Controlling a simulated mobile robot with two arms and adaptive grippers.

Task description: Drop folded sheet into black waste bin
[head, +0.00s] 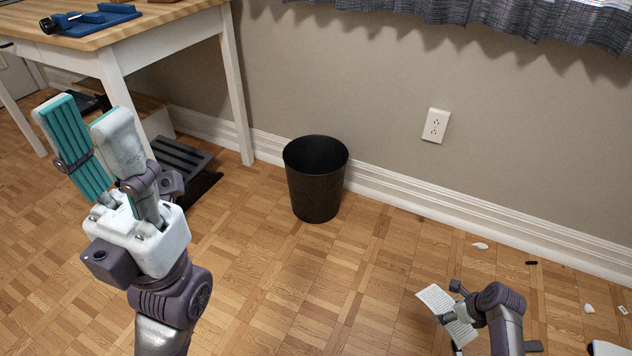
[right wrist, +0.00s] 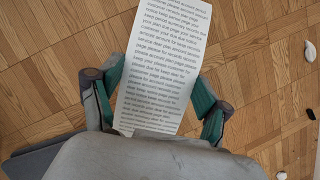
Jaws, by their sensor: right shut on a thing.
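The black waste bin (head: 316,190) stands upright on the wooden floor against the wall, in the middle of the head view; its inside looks dark. The folded sheet (head: 437,298) is white with printed lines of text and is held by my right gripper (head: 457,314) at the lower right, to the right of the bin and apart from it. In the right wrist view the sheet (right wrist: 165,60) sticks out from between the fingers. My left gripper (head: 80,125) is raised at the left, its two fingers apart with nothing between them.
A wooden desk (head: 130,32) with white legs and a blue tray (head: 92,18) stands at the upper left. A dark slatted footrest (head: 178,160) lies beneath it. Small white and black scraps (head: 480,246) lie on the floor at the right. The floor between bin and sheet is clear.

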